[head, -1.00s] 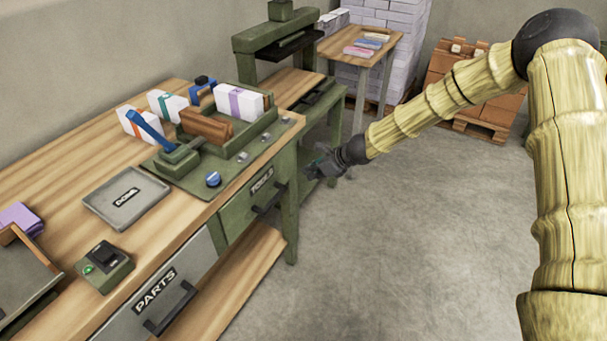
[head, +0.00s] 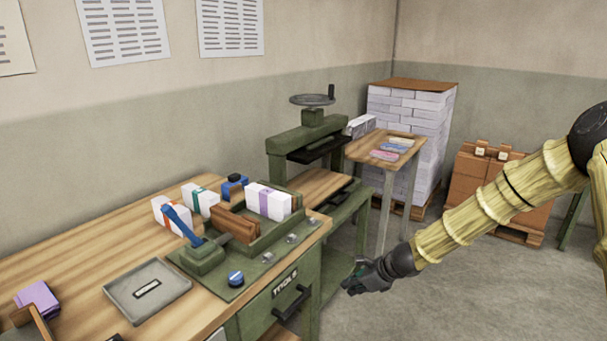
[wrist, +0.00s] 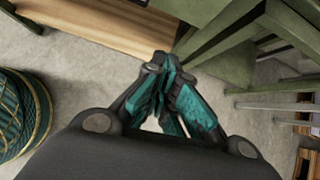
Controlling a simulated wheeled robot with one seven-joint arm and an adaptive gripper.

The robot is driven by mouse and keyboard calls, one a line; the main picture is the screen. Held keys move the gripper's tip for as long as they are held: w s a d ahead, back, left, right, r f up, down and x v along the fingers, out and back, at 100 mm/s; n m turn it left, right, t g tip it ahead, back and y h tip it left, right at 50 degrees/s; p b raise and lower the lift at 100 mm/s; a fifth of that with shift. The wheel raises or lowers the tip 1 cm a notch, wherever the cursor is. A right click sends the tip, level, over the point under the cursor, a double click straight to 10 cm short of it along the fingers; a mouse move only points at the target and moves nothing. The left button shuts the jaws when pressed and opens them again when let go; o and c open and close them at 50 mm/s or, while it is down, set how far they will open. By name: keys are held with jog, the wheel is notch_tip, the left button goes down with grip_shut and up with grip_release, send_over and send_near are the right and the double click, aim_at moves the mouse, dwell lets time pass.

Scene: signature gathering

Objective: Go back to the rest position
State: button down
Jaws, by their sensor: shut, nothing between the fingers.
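My gripper (head: 354,280) is at the end of my yellow arm, in front of the bench's right end and apart from it, over the floor. In the wrist view its teal-padded fingers (wrist: 172,85) are together with nothing held. The workbench (head: 85,242) carries a green fixture (head: 222,284) with a blue lever (head: 180,222), a brown block (head: 235,224) and a white bundle with a purple band (head: 268,202). Two more white bundles, with an orange band (head: 170,216) and a teal band (head: 201,200), stand behind.
A grey tray (head: 146,290) lies on the bench. A press with a handwheel (head: 312,101) and a small table (head: 386,148) stand beyond it. A paper stack (head: 412,130) and brown boxes (head: 490,182) are at the back. The concrete floor (head: 470,290) right of the bench is clear.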

jog(key=s+d+f+n+g+h, duration=0.15)
jog(key=s+f+n, duration=0.35)
jog(key=s+f, duration=0.55)
jog(key=s+d+f+n+g+h, duration=0.1)
jog(key=s+f+n+g+h, duration=0.2)
jog(key=s+f+n, duration=0.7)
jog(key=s+d+f+n+h, duration=0.1)
jog(key=s+n, duration=0.3)
jog(key=s, duration=1)
jog(key=s+d+f+n+h, duration=0.1)
jog(key=s+n, duration=0.4)
jog(key=s, duration=0.9)
jog(key=shift+d, duration=0.4)
jog(key=c, duration=2.2)
grip_release()
